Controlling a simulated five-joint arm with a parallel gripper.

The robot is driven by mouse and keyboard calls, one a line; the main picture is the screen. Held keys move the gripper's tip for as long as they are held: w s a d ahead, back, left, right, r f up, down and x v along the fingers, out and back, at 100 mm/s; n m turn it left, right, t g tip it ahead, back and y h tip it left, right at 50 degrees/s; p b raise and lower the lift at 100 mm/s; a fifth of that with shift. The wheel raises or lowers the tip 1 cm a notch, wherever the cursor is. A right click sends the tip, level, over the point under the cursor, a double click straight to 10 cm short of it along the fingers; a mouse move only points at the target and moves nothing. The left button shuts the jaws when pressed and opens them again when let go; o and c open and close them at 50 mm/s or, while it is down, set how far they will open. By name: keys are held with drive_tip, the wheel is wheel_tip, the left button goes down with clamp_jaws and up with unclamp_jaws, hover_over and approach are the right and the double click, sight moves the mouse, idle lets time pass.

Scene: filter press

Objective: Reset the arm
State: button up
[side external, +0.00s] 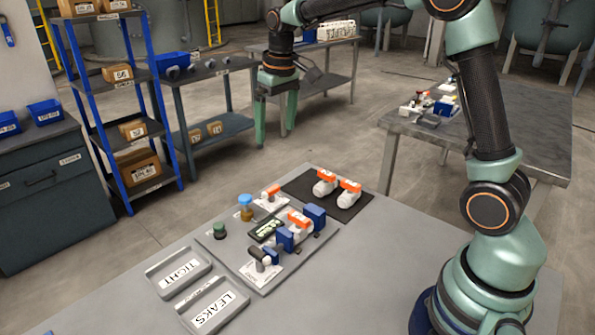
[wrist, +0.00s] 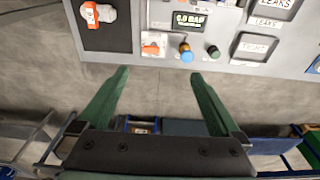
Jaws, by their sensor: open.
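My gripper (side external: 276,138) is open and empty, raised in the air beyond the table's far edge, fingers pointing down. In the wrist view its two green fingers (wrist: 160,76) stand wide apart with only floor between them. Two white-and-orange filter housings (side external: 324,183) (side external: 348,194) lie on a black mat (side external: 305,205); one shows in the wrist view (wrist: 98,12). Another white-and-orange housing (side external: 299,222) sits between blue blocks (side external: 314,215) on the grey press plate. My gripper is apart from all of them.
The plate carries a display (side external: 266,229), a blue-topped amber knob (side external: 245,207), a green button (side external: 219,230) and a small orange-and-white part (side external: 271,192). TIGHT (side external: 160,285) and LEAKS (side external: 232,311) trays lie at front left and look empty. Blue shelves (side external: 127,86) stand behind.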

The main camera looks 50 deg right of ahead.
drive_tip(key=s+a+r+t, duration=0.1)
drive_tip(key=s+a+t, duration=0.1)
drive_tip(key=s, duration=0.7)
drive_tip(key=s+a+r+t, duration=0.1)
drive_tip(key=s+t, duration=0.1)
drive_tip(key=s, duration=0.8)
drive_tip(key=shift+a, duration=0.35)
